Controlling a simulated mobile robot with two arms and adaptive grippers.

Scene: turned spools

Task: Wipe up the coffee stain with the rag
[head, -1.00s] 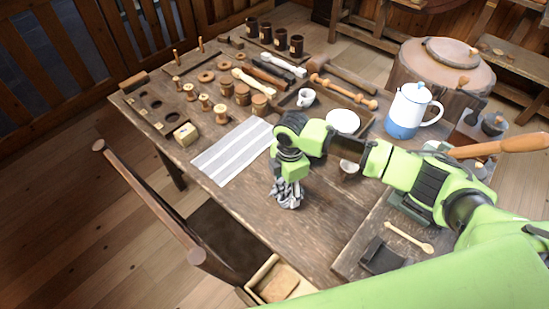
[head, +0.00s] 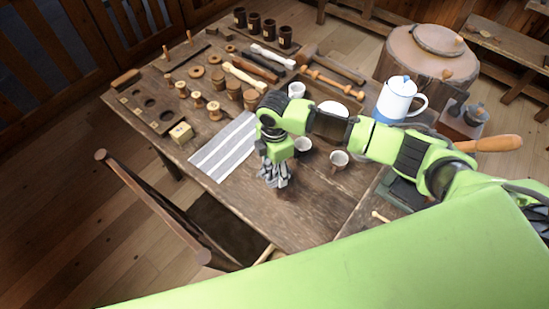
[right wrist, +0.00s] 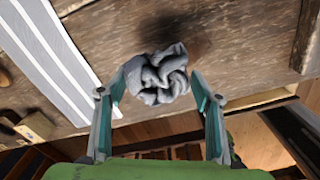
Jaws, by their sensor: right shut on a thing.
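My right gripper (right wrist: 160,95) is shut on the grey crumpled rag (right wrist: 157,75), which bunches out between its fingers over the wooden table (right wrist: 230,45). In the head view the rag (head: 274,174) hangs under the right gripper (head: 274,158), right of the striped cloth, low at the tabletop. I cannot tell whether it touches the wood. A darker brown patch (right wrist: 185,30) shows on the table beyond the rag in the right wrist view. I cannot tell whether it is the coffee stain or a shadow. My left gripper is not in view.
A striped cloth (head: 222,148) lies left of the rag. A blue-and-white pot (head: 398,101) stands farther right. Spools and tools fill the far side. A chair (head: 150,200) stands at the near edge.

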